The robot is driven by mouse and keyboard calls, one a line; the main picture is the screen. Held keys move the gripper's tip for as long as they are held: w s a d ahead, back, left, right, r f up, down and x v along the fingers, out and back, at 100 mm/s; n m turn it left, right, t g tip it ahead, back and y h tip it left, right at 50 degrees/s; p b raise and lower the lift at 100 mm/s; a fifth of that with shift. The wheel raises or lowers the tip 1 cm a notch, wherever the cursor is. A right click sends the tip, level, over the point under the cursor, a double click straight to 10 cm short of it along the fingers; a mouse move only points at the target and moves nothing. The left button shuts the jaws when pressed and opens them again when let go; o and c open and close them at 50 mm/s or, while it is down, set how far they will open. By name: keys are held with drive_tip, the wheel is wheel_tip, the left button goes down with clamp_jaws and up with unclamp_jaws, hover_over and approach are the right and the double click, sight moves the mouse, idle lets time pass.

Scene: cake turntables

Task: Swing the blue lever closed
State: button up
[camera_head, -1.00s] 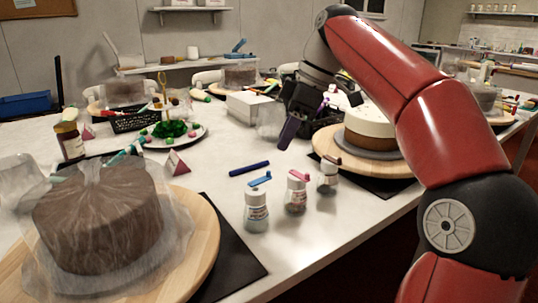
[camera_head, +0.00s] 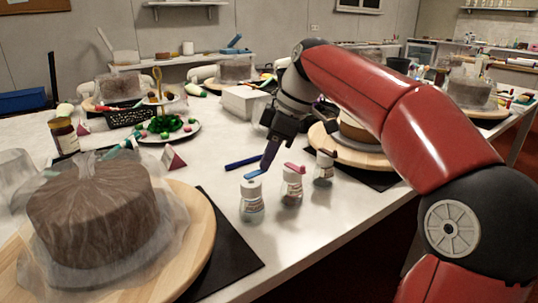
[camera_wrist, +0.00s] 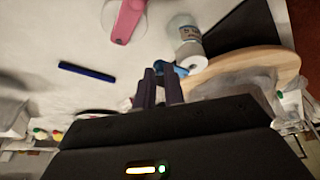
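The blue lever (camera_head: 254,176) sits on top of a small clear bottle with a white cap (camera_head: 252,203), nearest me in a row of 3. It points toward upper right in the head view. My gripper (camera_head: 268,165) points down beside the lever, its purple fingertips just behind and right of it. In the wrist view the blue lever (camera_wrist: 177,69) shows right at the fingertips (camera_wrist: 160,78), partly hidden by them. Whether they touch is unclear. The fingers are close together with a narrow gap; nothing is clearly held.
A pink-lever bottle (camera_head: 292,188) and a dark-red-lever bottle (camera_head: 324,168) stand close to the right. A blue marker (camera_head: 243,163) lies behind. A wrapped cake (camera_head: 95,212) on a wooden turntable (camera_head: 203,225) stands at left, another turntable (camera_head: 375,158) at right.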

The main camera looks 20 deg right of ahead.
clamp_jaws()
drive_tip(key=shift+f+b, duration=0.1)
drive_tip(key=shift+b, duration=0.2)
drive_tip(key=shift+s+a+m+t+h+b, duration=0.35)
drive_tip(key=shift+s+a+m+h, duration=0.55)
drive_tip(key=shift+m, duration=2.25)
drive_tip(key=shift+s+a+m+t+h+b, duration=0.15)
drive_tip(key=shift+s+a+m+t+h, duration=0.7)
drive_tip(key=shift+m, duration=2.35)
drive_tip(key=shift+s+a+m+h+b, duration=0.3)
drive_tip(key=shift+s+m+h, duration=1.1)
drive_tip(key=shift+m, duration=1.75)
drive_tip(key=shift+s, duration=0.15)
